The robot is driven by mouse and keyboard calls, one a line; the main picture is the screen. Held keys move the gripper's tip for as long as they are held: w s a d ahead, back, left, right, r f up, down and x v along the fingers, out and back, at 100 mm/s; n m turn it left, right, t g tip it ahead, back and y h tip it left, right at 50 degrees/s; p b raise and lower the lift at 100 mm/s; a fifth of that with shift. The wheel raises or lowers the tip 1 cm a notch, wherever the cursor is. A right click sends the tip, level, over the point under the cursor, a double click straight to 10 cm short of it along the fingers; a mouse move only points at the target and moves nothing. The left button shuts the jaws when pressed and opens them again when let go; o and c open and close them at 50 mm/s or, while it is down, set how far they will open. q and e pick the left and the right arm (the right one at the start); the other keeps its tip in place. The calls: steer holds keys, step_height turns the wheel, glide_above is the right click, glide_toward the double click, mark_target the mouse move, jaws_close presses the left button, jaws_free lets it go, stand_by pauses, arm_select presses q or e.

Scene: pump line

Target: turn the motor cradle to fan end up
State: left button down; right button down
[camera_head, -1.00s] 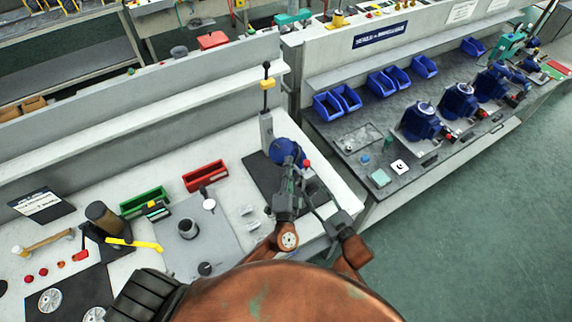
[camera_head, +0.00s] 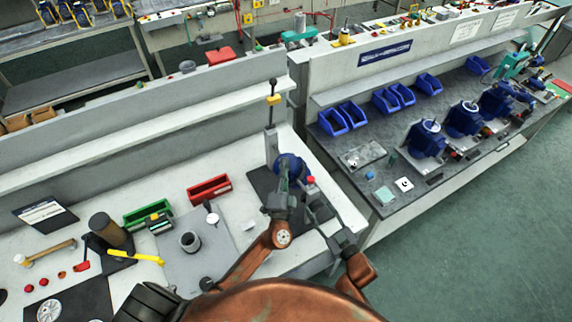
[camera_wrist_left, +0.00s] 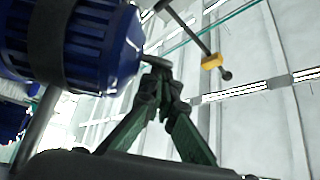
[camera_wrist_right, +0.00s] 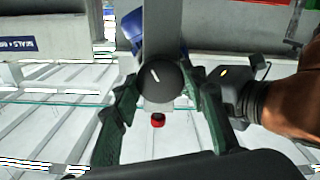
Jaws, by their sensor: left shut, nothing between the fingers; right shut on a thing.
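The blue motor (camera_head: 290,165) sits in its cradle over a dark mat at the right end of the near bench. Its ribbed blue body (camera_wrist_left: 85,45) fills the upper left of the left wrist view. My left gripper (camera_head: 284,178) is shut and empty, its tips (camera_wrist_left: 158,72) close beside the motor; contact is unclear. My right gripper (camera_head: 311,196) is lower and to the right, at the motor's near side. In the right wrist view its fingers (camera_wrist_right: 162,88) are shut on a dark round knob (camera_wrist_right: 160,80). The cradle frame is mostly hidden by my grippers.
A post with a yellow block (camera_head: 273,99) stands behind the motor. A red bin (camera_head: 209,189) and a green bin (camera_head: 147,212) lie to the left. A red knob (camera_head: 311,180) sits beside the motor.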

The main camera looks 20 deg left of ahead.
arm_select(q)
steer(key=shift+s+a+f, duration=0.4)
steer(key=shift+a+f, duration=0.1)
steer(key=shift+a, duration=0.15)
arm_select(e)
steer(key=shift+w+d, duration=0.1)
steer(key=c, duration=1.6)
jaws_free()
steer(key=o, duration=0.4)
arm_select(q)
steer(key=shift+d+r, duration=0.1)
